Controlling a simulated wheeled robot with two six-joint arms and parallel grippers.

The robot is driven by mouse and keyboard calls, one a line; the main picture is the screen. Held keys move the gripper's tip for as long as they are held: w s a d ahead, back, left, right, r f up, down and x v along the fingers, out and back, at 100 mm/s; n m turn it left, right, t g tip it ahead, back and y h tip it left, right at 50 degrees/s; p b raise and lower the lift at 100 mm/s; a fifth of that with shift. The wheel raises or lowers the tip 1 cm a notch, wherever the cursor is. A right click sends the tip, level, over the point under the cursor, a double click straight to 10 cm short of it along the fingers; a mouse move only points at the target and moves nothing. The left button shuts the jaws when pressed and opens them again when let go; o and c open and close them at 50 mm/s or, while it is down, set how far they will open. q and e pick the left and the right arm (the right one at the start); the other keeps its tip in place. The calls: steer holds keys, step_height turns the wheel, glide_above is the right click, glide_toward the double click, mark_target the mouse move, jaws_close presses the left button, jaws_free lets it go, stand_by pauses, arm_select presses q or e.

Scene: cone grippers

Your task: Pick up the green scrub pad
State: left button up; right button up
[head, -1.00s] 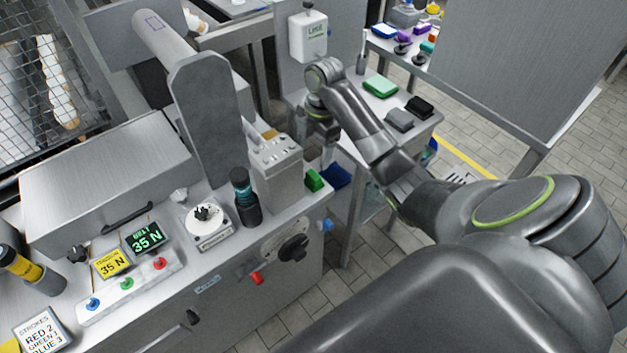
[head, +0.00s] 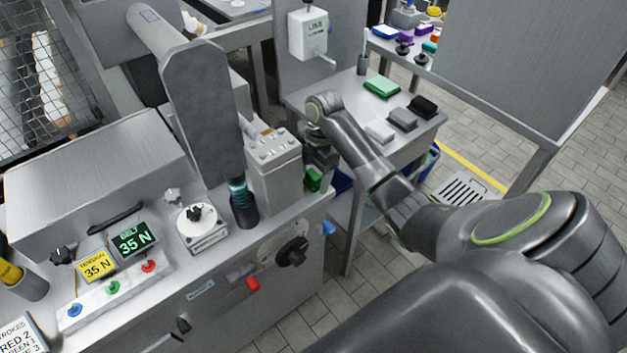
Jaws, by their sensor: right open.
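A small green block (head: 313,180), which looks like the scrub pad, lies at the right end of the machine's top, beside the grey box with knobs. My right gripper (head: 317,168) points down right over it, jaws open, and partly covers it. I cannot tell whether the fingers touch it or stand around it. A flatter green pad (head: 382,87) lies on the side table, away from my gripper. My left gripper is not in view.
The grey box (head: 274,170) stands close left of my right gripper. A blue item (head: 342,183) is just to its right. White (head: 380,131), grey (head: 402,119) and black (head: 423,107) blocks lie on the side table (head: 335,92). A dark cylinder with a teal band (head: 243,205) stands further left.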

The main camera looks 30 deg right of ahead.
mark_target(314, 174)
steer(key=c, duration=1.1)
steer(key=shift+o, duration=0.2)
steer(key=shift+r, duration=0.1)
steer(key=shift+r, duration=0.2)
step_height(314, 174, up, 2)
steer(key=shift+r, duration=0.1)
step_height(314, 174, up, 6)
steer(key=p, duration=0.5)
steer(key=shift+r, duration=0.2)
steer(key=shift+r+p, duration=0.45)
steer(key=shift+p, duration=0.3)
